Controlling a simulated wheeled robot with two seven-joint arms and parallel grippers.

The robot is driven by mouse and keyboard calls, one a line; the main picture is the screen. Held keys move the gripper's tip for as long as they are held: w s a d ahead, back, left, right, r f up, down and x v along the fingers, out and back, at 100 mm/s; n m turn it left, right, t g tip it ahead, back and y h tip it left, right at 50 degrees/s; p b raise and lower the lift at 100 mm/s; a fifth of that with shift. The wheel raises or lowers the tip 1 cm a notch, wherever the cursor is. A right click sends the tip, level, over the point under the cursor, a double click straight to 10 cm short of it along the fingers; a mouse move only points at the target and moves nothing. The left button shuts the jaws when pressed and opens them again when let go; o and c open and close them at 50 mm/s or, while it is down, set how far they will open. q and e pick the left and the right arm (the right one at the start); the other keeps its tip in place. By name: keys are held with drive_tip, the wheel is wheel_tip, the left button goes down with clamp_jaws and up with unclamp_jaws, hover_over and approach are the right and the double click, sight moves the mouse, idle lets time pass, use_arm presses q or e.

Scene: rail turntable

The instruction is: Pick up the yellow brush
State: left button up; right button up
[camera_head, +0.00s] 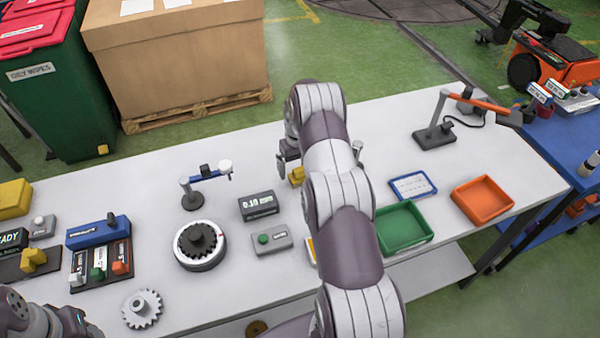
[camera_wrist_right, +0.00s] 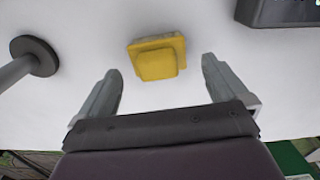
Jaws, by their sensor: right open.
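The yellow brush (camera_wrist_right: 156,62) lies on the white table, seen from above as a small block on a wider yellow base. In the head view only a small part of it (camera_head: 297,175) shows beside my right arm. My right gripper (camera_wrist_right: 160,85) is open and empty. In the wrist view its two fingers stand apart, with the brush just beyond their tips and centred between them. In the head view my right gripper (camera_head: 288,160) is mostly hidden by its own arm. Part of my left arm (camera_head: 40,322) shows at the bottom left; its jaws cannot be made out.
A dark display box (camera_head: 259,205) and a grey button box (camera_head: 265,240) stand left of my right arm. A thin post (camera_wrist_right: 22,68) on a round base stands near the brush. A green tray (camera_head: 404,228) and an orange tray (camera_head: 482,200) lie to the right.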

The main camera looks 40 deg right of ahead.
sight(299, 168)
wheel_tip(299, 168, down, 2)
drive_tip(key=shift+s+f+p, duration=0.15)
drive_tip(key=shift+f+p, duration=0.1)
drive_tip(key=shift+p, duration=0.05)
drive_tip(key=shift+f, duration=0.3)
drive_tip(key=c, duration=1.1)
drive_tip(key=shift+r, duration=0.2)
drive_tip(key=shift+c, duration=0.2)
wheel_tip(299, 168, up, 9)
drive_tip(key=b, duration=0.3)
drive_tip(key=shift+r, duration=0.35)
drive_tip(key=o, duration=0.4)
use_arm(q)
drive_tip(key=shift+f, duration=0.8)
use_arm(e)
drive_tip(key=c, duration=0.3)
